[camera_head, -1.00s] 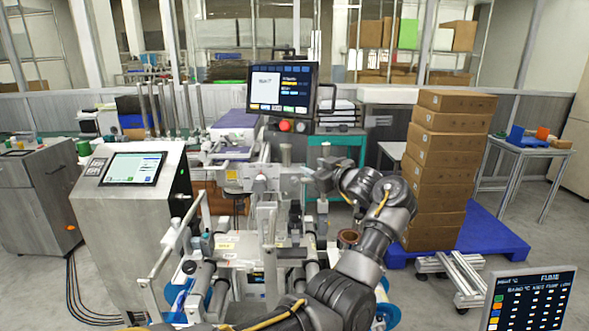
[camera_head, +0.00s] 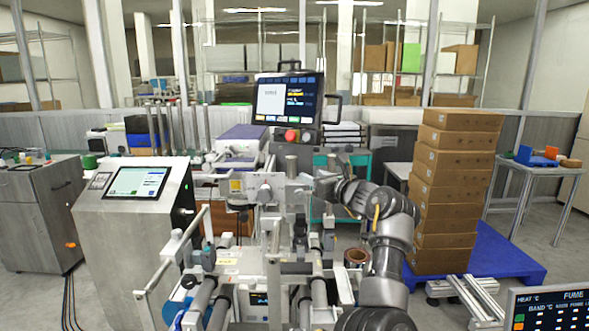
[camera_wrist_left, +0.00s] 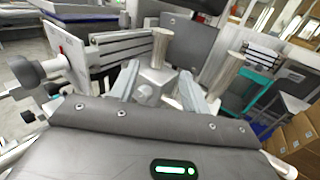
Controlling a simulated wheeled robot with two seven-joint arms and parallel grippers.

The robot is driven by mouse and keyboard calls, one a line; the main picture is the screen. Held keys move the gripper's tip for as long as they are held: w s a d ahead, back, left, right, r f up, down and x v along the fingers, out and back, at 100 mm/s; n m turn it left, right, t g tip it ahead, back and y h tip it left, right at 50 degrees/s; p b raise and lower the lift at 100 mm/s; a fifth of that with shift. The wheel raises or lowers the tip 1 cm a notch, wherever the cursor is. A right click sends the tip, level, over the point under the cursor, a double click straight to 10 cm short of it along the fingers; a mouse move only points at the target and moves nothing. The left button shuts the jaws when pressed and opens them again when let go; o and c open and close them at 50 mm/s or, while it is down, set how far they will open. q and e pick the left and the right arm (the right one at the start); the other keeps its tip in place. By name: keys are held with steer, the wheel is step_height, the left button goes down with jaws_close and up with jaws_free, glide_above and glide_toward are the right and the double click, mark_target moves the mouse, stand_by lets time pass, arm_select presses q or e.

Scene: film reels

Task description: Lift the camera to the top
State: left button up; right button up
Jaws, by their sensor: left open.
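My left gripper (camera_head: 308,188) reaches the upper part of the grey reel machine (camera_head: 265,187) from the right in the head view. In the left wrist view the two fingers (camera_wrist_left: 158,88) are spread apart, with a pale metal block (camera_wrist_left: 152,78) between or just beyond them. A metal cylinder (camera_wrist_left: 160,47) rises above that block, and a second cylinder (camera_wrist_left: 233,66) stands to its right. I cannot tell whether the fingers touch the block. I cannot make out for certain which part of the machine is the camera. My right gripper is not in view.
A monitor (camera_head: 288,100) stands above and behind the machine. A control cabinet (camera_head: 135,235) with a screen is at left. Stacked boxes (camera_head: 455,190) stand on a blue pallet (camera_head: 500,245) at right. A copper-coloured roll (camera_head: 355,257) sits below my arm.

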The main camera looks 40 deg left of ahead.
mark_target(294, 167)
arm_select(q)
steer(key=p+x, duration=0.4)
steer(key=x, duration=0.5)
steer(key=shift+w+a+r, duration=0.1)
steer(key=shift+w+a, duration=0.05)
steer(key=shift+a, duration=0.25)
steer(key=shift+w+a, duration=0.2)
steer(key=shift+a, duration=0.3)
